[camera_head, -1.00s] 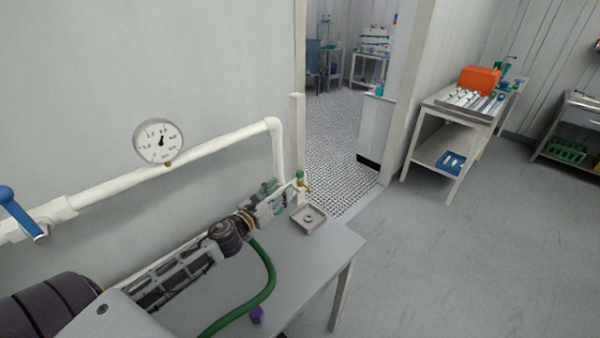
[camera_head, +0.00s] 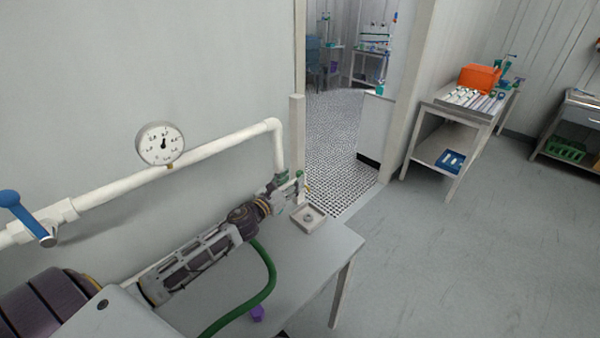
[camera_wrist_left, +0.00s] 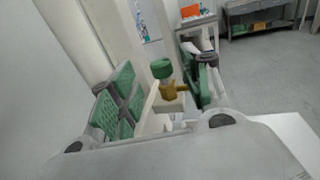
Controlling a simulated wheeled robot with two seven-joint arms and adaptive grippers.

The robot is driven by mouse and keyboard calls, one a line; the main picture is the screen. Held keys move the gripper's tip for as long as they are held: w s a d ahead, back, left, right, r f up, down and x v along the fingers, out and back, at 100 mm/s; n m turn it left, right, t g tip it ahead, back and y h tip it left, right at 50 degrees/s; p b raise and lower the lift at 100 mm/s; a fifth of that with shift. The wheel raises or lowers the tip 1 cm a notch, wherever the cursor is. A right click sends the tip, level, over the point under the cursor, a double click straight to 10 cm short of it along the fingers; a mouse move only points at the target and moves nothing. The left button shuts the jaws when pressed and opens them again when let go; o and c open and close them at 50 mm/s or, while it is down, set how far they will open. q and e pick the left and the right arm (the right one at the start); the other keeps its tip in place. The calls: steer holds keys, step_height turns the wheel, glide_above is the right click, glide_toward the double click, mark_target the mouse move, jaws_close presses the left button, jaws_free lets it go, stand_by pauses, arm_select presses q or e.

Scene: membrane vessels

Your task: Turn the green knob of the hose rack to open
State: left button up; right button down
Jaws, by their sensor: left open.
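The green knob (camera_wrist_left: 162,68) sits upright on a brass valve (camera_wrist_left: 172,90) in the left wrist view, in front of a pale bracket (camera_wrist_left: 150,107). My left gripper (camera_wrist_left: 163,72) is open, with one green-padded finger on either side of the knob and valve. No contact with the knob shows. In the head view my left gripper (camera_head: 288,191) is at the far end of the bench, by the pale post. There the knob (camera_head: 299,174) is tiny and the gripper partly hides the valve. My right gripper is out of view.
A white pipe (camera_head: 220,145) with a gauge (camera_head: 160,144) and a blue lever (camera_head: 25,216) runs along the wall. A green hose (camera_head: 268,280) curves over the grey bench (camera_head: 325,248). The floor to the right is open.

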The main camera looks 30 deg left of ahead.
mark_target(298, 175)
arm_select(q)
steer(key=shift+w+d+p, duration=0.2)
steer(key=shift+w+p, duration=0.1)
steer(key=shift+w, duration=1.05)
steer(key=shift+w+d+p, duration=0.2)
steer(key=shift+w+p, duration=0.05)
steer(key=shift+w, duration=1.1)
steer(key=c, duration=1.1)
steer(key=shift+o, duration=0.2)
